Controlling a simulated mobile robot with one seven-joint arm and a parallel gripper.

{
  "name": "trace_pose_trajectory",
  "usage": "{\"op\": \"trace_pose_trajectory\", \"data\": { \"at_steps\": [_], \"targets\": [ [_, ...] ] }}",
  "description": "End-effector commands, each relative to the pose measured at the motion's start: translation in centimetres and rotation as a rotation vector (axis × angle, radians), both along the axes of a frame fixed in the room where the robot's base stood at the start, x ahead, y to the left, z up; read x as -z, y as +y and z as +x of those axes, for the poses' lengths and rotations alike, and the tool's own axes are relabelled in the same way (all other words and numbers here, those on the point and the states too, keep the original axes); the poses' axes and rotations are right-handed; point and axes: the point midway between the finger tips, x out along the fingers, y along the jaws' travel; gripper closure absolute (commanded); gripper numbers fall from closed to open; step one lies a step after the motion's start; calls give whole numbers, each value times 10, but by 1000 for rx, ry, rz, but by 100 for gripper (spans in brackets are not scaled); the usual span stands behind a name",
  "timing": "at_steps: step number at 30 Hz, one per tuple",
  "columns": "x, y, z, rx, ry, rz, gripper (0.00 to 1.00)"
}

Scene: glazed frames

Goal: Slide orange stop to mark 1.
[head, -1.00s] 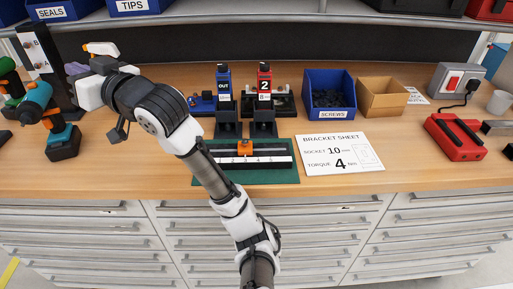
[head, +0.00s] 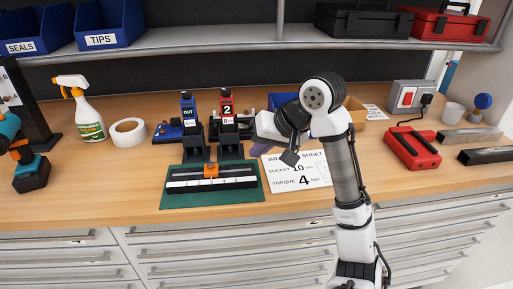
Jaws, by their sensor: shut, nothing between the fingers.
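The orange stop (head: 211,170) sits near the middle of a dark rail with a white marked strip (head: 213,185) along its front. The mark numerals are too small to read now. The rail lies on a green mat (head: 172,203) at the front of the bench. My gripper (head: 268,127) is to the right of the stop and higher, above the back of the bracket sheet. It is shut and empty, apart from the stop; its fingertips are hard to make out against my wrist.
Blue OUT (head: 187,112) and red 2 (head: 227,110) holders stand just behind the rail. The bracket sheet (head: 320,177) lies right of the mat. A tape roll (head: 128,132) and spray bottle (head: 88,115) stand to the left.

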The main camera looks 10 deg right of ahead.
Motion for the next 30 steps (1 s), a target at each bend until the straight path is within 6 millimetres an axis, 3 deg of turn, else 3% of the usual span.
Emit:
{"op": "trace_pose_trajectory", "data": {
  "at_steps": [10, 18, 30],
  "targets": [
    [60, 37, 28, -3, 1, 4, 100],
    [55, 69, 27, 0, -4, 0, 100],
    [56, 74, 27, 0, -3, 1, 100]
  ]
}}
